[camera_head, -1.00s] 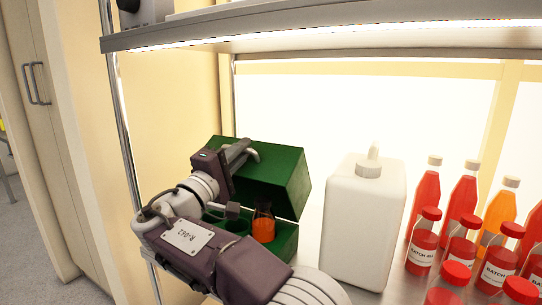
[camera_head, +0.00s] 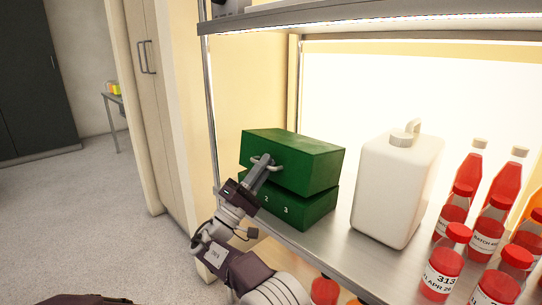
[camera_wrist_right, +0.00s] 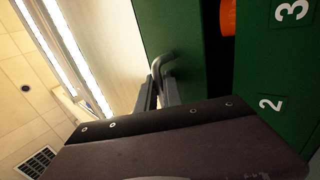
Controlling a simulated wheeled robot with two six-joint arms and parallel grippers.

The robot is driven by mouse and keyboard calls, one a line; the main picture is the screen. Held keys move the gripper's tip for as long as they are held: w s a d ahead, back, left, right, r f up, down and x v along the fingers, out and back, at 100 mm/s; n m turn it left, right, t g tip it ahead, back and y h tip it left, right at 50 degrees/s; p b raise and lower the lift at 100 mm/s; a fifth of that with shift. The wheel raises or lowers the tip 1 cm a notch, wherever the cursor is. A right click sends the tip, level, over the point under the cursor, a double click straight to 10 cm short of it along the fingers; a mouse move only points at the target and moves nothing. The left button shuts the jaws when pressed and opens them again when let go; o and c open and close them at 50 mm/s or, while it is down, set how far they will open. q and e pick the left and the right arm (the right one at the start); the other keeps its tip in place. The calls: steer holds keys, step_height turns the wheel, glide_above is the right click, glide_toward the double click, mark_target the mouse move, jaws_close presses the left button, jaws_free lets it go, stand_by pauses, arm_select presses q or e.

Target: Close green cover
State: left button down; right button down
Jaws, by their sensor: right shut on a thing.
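The green cover (camera_head: 305,158) sits low over the green box base (camera_head: 318,206), which has white numbers on its front. In the right wrist view a dark gap separates the cover (camera_wrist_right: 172,28) from the base (camera_wrist_right: 268,65), and a bit of an orange bottle (camera_wrist_right: 228,18) shows in it. My right gripper (camera_head: 262,167) is shut on the grey cover handle (camera_head: 272,165) at the box's front; the handle also shows in the right wrist view (camera_wrist_right: 163,61). The rest of the box's inside is hidden. My left gripper is not in view.
A white jug (camera_head: 393,190) stands on the shelf (camera_head: 345,238) to the right of the box. Several red-capped bottles (camera_head: 442,274) stand farther right. An upper shelf (camera_head: 380,20) hangs above, with a metal post (camera_head: 210,110) at left.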

steer(key=shift+a+f, duration=0.1)
steer(key=shift+f, duration=0.8)
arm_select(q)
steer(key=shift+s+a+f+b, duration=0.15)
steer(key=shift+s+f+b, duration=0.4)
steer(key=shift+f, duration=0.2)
arm_select(e)
steer(key=shift+s+a+f+t+h, duration=0.2)
steer(key=shift+f+t, duration=0.15)
steer(key=shift+f, duration=0.15)
steer(key=shift+s+a+f+t+h, duration=0.1)
steer(key=shift+f+t+h, duration=0.1)
steer(key=shift+f+t, duration=0.2)
